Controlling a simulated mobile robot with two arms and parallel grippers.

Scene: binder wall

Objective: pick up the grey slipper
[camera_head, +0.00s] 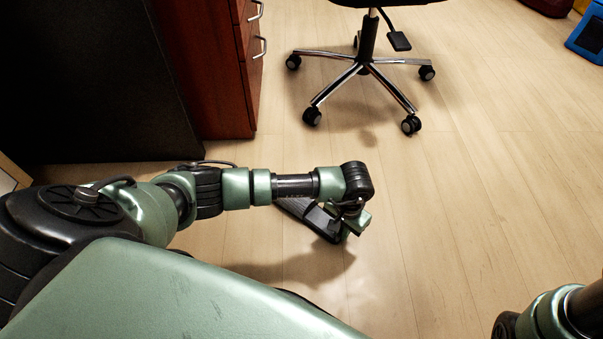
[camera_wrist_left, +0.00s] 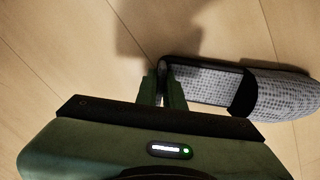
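The grey slipper (camera_wrist_left: 285,94) shows in the left wrist view, with a speckled grey upper and insole and black trim. Its heel end points to my left gripper (camera_wrist_left: 163,82). The fingers are close together with the dark heel rim between them, and they look shut on it. In the head view the slipper (camera_head: 300,208) is partly hidden under my left forearm, at or just above the floor. My left gripper (camera_head: 347,224) is at its near right end. Only part of my right arm shows at the lower right; its gripper is out of view.
A swivel chair (camera_head: 366,66) with a wheeled base stands beyond the slipper. A reddish-brown drawer cabinet (camera_head: 215,75) and a dark panel (camera_head: 90,80) stand at the left. A blue object (camera_head: 588,38) is at the far right. The wooden floor (camera_head: 480,190) on the right is clear.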

